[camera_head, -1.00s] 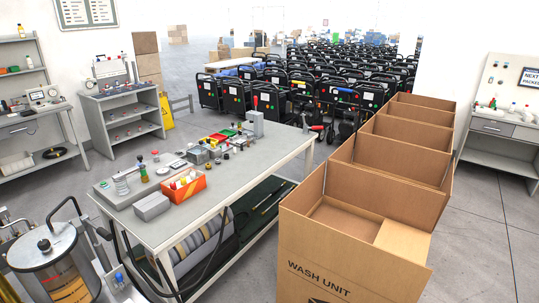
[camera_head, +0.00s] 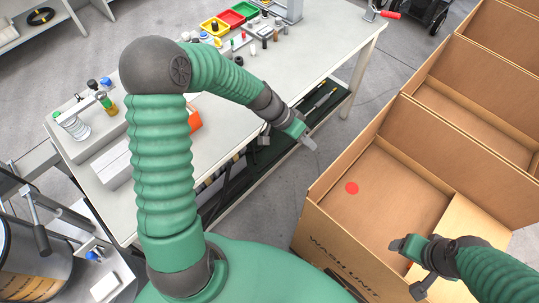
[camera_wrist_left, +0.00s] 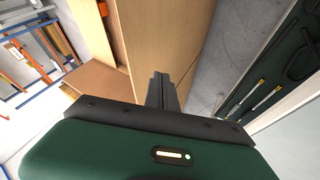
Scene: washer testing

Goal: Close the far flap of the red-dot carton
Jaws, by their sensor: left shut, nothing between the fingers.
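The red-dot carton is the nearest brown box (camera_head: 330,232), marked "WASH UNIT" on its front and open at the top. A red dot (camera_head: 351,188) shows on a brown surface inside it. Its far side panel (camera_head: 430,130) stands up toward the carton behind. A paler panel (camera_head: 465,228) lies at its right. My left gripper (camera_head: 308,140) is shut and empty, left of the carton's far left corner; in the left wrist view its fingers (camera_wrist_left: 161,88) are beside a brown carton wall (camera_wrist_left: 165,35). My right gripper (camera_head: 400,245) is over the carton's near right part; its jaws are unclear.
More open cartons (camera_head: 480,85) stand in a row behind. A workbench (camera_head: 335,50) with trays and small parts lies left, with a dark green lower shelf (camera_head: 325,108) holding tools. A strip of grey floor (camera_head: 290,185) separates bench and carton. A cylinder vessel stands at lower left.

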